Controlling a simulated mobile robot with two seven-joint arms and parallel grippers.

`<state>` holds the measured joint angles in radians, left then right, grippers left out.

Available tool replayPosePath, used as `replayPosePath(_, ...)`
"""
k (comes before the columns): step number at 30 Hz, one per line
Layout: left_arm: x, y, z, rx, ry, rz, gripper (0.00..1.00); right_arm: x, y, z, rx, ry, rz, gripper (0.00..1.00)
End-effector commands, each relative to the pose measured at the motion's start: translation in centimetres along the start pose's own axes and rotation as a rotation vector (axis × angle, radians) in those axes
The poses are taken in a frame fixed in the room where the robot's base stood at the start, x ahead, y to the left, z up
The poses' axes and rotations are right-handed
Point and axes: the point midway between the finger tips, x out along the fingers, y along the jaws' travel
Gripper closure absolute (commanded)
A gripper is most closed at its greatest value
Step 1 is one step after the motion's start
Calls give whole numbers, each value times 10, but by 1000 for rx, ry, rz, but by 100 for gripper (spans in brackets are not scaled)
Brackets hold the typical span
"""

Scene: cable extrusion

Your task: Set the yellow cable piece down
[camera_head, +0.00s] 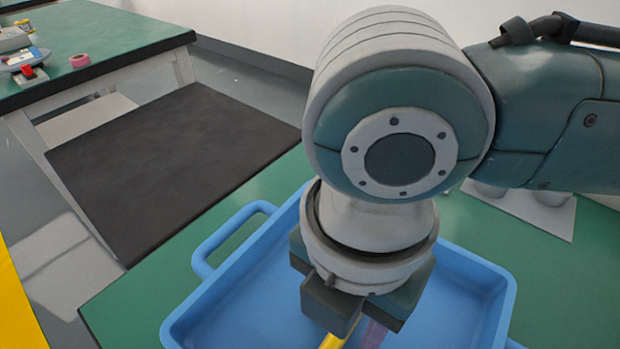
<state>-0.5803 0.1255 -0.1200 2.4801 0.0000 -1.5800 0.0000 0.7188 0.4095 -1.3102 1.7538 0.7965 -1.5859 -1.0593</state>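My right arm comes in from the right and its gripper (362,305) points down over the blue tray (224,300). The gripper's fingers are hidden behind its body and the lower picture edge, so I cannot tell whether it is open or shut. A short end of the yellow cable piece (335,341) shows just below the gripper at the bottom edge. I cannot tell whether it is held or lies in the tray. A purple piece (373,334) shows close to its right, also mostly hidden. My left gripper is not in view.
The tray has a raised rim and a handle (228,238) at its upper left. It stands on a green table (140,300). A black mat-like surface (170,165) lies beyond. Another green table (95,30) at upper left holds a pink tape roll (79,60).

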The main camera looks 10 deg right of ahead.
Motion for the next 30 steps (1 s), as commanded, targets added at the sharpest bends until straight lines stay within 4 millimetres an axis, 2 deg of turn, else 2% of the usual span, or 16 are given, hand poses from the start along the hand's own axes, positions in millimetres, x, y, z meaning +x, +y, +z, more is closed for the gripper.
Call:
replayPosePath(5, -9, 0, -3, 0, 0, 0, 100, -23, 1, 0, -1, -1, 4, 49)
replayPosePath(12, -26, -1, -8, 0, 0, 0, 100, -78, 1, 0, 0, -1, 5, 49)
replayPosePath(18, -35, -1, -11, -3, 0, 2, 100, -112, 1, 0, 0, 0, 2, 49)
replayPosePath(23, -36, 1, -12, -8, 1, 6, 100, -121, 1, -4, 14, 12, 11, 49)
replayPosePath(26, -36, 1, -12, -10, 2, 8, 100, -119, 5, -20, 87, 68, 58, 49)
replayPosePath(30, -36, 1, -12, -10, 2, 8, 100, -116, 17, -53, 370, 224, 181, 49)
